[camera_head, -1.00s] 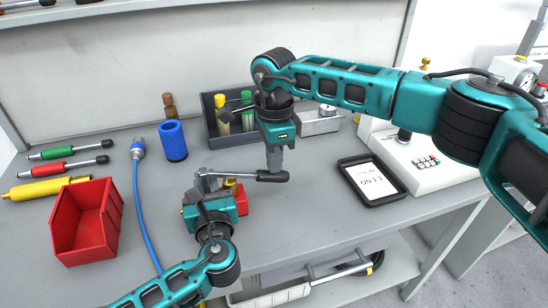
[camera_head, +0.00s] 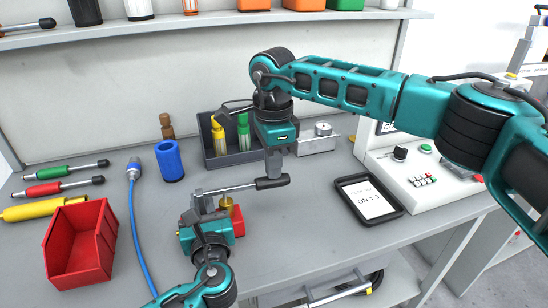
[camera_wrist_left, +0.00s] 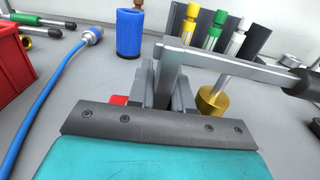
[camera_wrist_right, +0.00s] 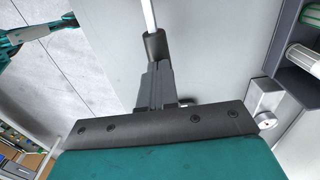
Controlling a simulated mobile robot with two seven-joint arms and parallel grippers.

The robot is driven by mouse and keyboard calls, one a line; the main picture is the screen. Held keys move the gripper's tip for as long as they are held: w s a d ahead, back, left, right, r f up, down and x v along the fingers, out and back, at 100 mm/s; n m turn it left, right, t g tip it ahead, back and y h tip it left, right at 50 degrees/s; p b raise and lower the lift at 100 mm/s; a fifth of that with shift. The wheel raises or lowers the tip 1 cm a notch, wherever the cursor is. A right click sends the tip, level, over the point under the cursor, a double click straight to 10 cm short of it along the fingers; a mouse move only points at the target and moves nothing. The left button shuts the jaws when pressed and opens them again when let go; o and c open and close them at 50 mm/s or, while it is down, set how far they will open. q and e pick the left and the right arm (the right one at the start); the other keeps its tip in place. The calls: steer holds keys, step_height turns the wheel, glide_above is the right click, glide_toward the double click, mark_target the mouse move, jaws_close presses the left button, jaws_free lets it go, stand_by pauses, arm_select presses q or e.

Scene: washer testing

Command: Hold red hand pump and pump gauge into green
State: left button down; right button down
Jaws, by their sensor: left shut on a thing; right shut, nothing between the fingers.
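The red hand pump (camera_head: 239,222) stands on the grey table in front of me, with a brass cylinder (camera_wrist_left: 211,100) and a grey lever ending in a black handle (camera_head: 272,183). My left gripper (camera_head: 199,203) is shut on the pump; the fingers hide much of it. The lever reaches right from there, its handle end slightly raised. My right gripper (camera_head: 276,162) is shut and empty, pointing down at the black handle. The handle (camera_wrist_right: 155,46) shows just past its fingertips (camera_wrist_right: 157,72); I cannot tell whether they touch. A small gauge (camera_head: 323,129) sits on a pale block behind; its needle is unreadable.
A red bin (camera_head: 78,242), blue hose (camera_head: 138,215) and blue cup (camera_head: 170,161) lie left. A dark tray (camera_head: 228,152) with bottles stands behind. A tablet (camera_head: 368,199) and white control box (camera_head: 425,165) are right. Clear table lies between pump and tablet.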

mark_target(271, 184)
steer(key=f, duration=0.4)
steer(key=shift+s+a+f, duration=0.1)
steer(key=shift+a+f, duration=0.25)
steer(key=shift+f, duration=0.05)
steer(key=shift+d+r, duration=0.15)
steer(key=shift+r, duration=0.95)
steer(key=shift+d+r, duration=0.2)
steer(key=shift+r, duration=0.9)
steer(key=shift+d+r, duration=0.15)
steer(key=shift+r, duration=0.95)
steer(key=shift+a+f, duration=0.25)
steer(key=shift+f, duration=1.45)
steer(key=shift+a+f, duration=0.2)
steer(key=shift+f, duration=1.45)
steer(key=shift+d+r, duration=0.15)
steer(key=shift+r, duration=0.95)
steer(key=shift+d+r, duration=0.2)
steer(key=shift+r, duration=0.95)
steer(key=shift+d+r, duration=0.15)
steer(key=shift+r, duration=0.95)
